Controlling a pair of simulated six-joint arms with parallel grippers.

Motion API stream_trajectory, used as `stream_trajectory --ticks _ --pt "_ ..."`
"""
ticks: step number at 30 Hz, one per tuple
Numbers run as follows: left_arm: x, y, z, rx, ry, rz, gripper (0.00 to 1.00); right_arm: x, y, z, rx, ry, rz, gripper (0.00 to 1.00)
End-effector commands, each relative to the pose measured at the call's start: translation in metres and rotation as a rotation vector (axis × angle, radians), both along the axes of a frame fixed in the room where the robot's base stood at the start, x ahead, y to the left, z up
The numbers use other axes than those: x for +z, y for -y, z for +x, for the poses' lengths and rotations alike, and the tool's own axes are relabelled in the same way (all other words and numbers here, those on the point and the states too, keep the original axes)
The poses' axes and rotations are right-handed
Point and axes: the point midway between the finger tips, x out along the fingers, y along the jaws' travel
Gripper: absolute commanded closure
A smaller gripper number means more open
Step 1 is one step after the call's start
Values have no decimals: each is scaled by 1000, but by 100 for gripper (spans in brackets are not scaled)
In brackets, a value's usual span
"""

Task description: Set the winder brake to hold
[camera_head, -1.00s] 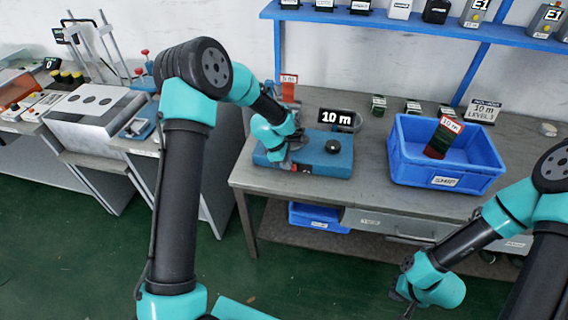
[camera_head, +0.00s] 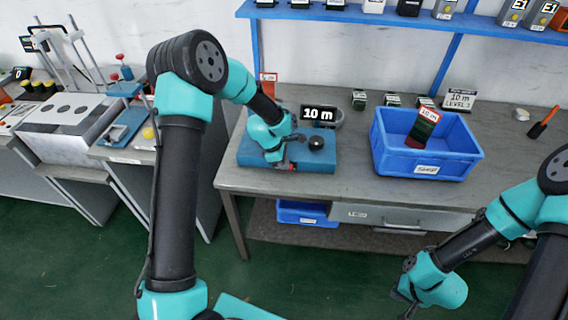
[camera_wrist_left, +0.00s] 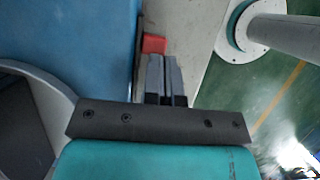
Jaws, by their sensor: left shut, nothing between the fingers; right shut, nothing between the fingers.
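The winder is a blue-based unit (camera_head: 322,161) on the bench, with a black round knob (camera_head: 316,143) on top and a "10 m" display (camera_head: 319,114) behind it. A small red part (camera_head: 293,168) shows at its front edge; it may be the brake. My left gripper (camera_head: 284,166) is at the winder's front edge, shut and empty. In the left wrist view its fingers (camera_wrist_left: 162,62) are together, with the red part (camera_wrist_left: 153,43) just beyond the tips; contact cannot be told. My right gripper (camera_head: 403,299) is shut and empty, low in front of the bench.
A blue bin (camera_head: 426,168) holding a tagged dark coil (camera_head: 421,129) stands on the bench to the right. Small tagged parts and a "10 m LEVEL 3" sign (camera_head: 459,101) stand behind. A blue shelf (camera_head: 400,18) runs above. Bench space between winder and bin is clear.

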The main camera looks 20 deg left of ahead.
Motion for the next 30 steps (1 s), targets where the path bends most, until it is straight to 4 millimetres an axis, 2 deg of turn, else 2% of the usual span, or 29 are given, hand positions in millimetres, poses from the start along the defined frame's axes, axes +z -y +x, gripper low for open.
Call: stream_trajectory --ticks 5,10,22,27,30 --pt "-2 -12 -4 1 -5 0 100 0 0 0 0 0 0 100" --pt "0 -36 -8 -1 0 1 100 0 0 0 0 0 0 100" --pt "71 -62 -14 -4 5 1 100 0 0 0 0 0 0 100" --pt "89 -69 -15 -5 2 0 100 0 0 0 0 0 0 100" --pt "93 -70 -16 -5 1 0 100 0 0 0 0 0 0 100"
